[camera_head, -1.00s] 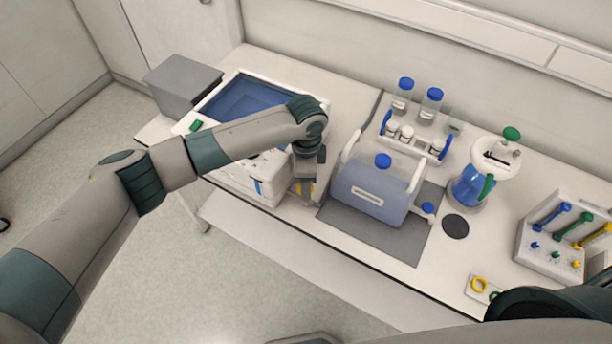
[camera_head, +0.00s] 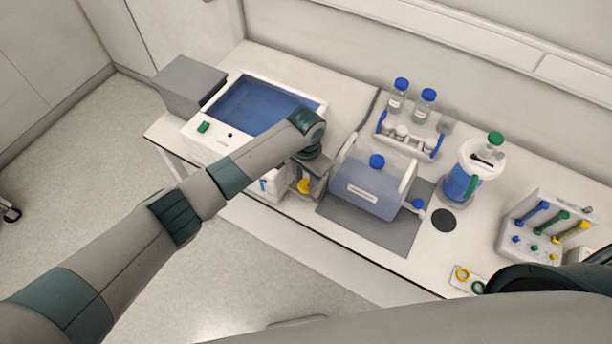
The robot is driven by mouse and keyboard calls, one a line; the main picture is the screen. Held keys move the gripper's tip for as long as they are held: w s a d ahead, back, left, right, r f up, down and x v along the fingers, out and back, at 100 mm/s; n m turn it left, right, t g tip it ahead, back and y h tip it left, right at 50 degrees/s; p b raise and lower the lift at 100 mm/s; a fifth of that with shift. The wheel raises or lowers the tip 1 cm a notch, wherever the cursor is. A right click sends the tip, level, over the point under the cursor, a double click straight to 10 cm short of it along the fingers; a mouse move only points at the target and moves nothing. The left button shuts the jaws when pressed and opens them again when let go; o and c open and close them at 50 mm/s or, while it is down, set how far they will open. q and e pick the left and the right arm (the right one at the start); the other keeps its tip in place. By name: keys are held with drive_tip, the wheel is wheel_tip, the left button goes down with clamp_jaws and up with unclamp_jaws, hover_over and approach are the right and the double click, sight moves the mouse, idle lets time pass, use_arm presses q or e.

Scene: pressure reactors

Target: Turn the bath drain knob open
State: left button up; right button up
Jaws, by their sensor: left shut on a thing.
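The water bath (camera_head: 203,148) is a white box with blue water inside, at the back left of the bench. A yellow knob (camera_head: 304,186) shows low at its front right corner, partly hidden by my gripper; it appears to be the drain knob. My left gripper (camera_head: 302,188) reaches down at that corner and is shut on the yellow knob. Its fingertips are mostly hidden, so the knob's exact angle cannot be told. My right gripper is out of view; only part of my right arm shows at the lower right.
A blue-grey lidded vessel (camera_head: 368,190) stands on a grey mat (camera_head: 395,238) close to the right of my gripper. A bottle rack (camera_head: 410,146), a blue jug (camera_head: 460,185) and a coloured-handle rack (camera_head: 520,235) stand farther right. A grey box (camera_head: 187,84) stands left of the bath.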

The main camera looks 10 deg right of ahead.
sight(306, 183)
use_arm(q)
drive_tip(key=shift+w+n, duration=0.1)
drive_tip(key=shift+n, duration=0.3)
drive_tip(key=shift+r, duration=0.1)
drive_tip(key=o, duration=1.1)
drive_tip(key=shift+c, duration=0.2)
drive_tip(key=shift+r, duration=0.8)
wheel_tip(306, 183, up, 16)
drive_tip(key=b, duration=0.4)
drive_tip(key=shift+f, duration=0.15)
